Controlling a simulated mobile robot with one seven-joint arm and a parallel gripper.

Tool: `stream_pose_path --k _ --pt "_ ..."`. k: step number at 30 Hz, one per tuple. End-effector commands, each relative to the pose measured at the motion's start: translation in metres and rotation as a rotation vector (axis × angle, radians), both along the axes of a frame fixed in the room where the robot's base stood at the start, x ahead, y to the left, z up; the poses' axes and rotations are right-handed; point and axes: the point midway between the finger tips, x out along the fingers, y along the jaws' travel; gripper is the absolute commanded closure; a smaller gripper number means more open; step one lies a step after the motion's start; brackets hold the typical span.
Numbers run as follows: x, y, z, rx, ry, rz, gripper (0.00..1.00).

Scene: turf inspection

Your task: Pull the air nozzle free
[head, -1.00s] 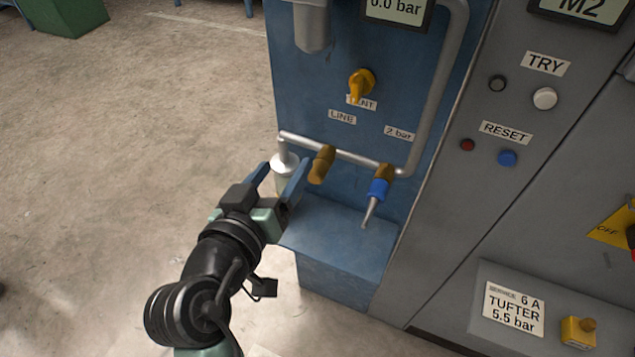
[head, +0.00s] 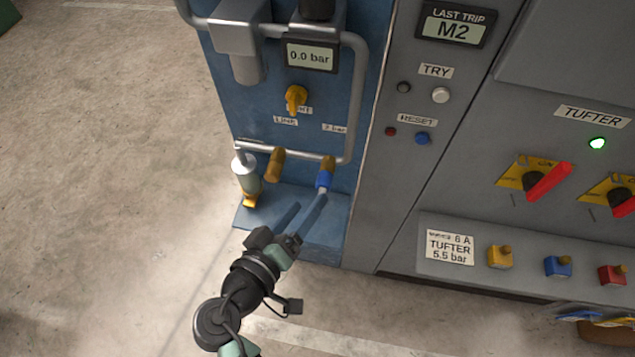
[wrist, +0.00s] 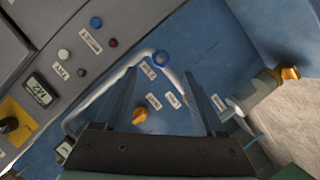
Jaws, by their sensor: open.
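The air nozzle (head: 324,181) is blue with a thin metal tip. It sits in the brass coupling at the right end of the pipe on the blue panel, pointing down and outward. My gripper (head: 308,208) is open and empty, just below and in front of the nozzle. Its right finger covers or nearly covers the nozzle's tip in the head view; contact cannot be told. In the wrist view, the nozzle shows end-on as a blue ring (wrist: 161,57) between the two finger lines, near the fingertips.
A second brass coupling (head: 276,165) hangs empty left of the nozzle. A pale cylinder (head: 246,178) with a yellow lever stands further left. A yellow valve knob (head: 296,99) sits above, under a gauge reading 0.0 bar (head: 310,56). A grey cabinet (head: 385,200) bounds the right.

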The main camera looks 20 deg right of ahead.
Motion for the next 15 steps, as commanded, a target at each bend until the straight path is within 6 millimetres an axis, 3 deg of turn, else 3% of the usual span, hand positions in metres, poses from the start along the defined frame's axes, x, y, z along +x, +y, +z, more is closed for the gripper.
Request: stream_pose_path --k 7,15 --pt "0.029 -0.035 -0.011 0.002 0.0 -0.003 0.28" --pt "0.045 -0.054 -0.019 0.001 -0.001 -0.001 0.28"
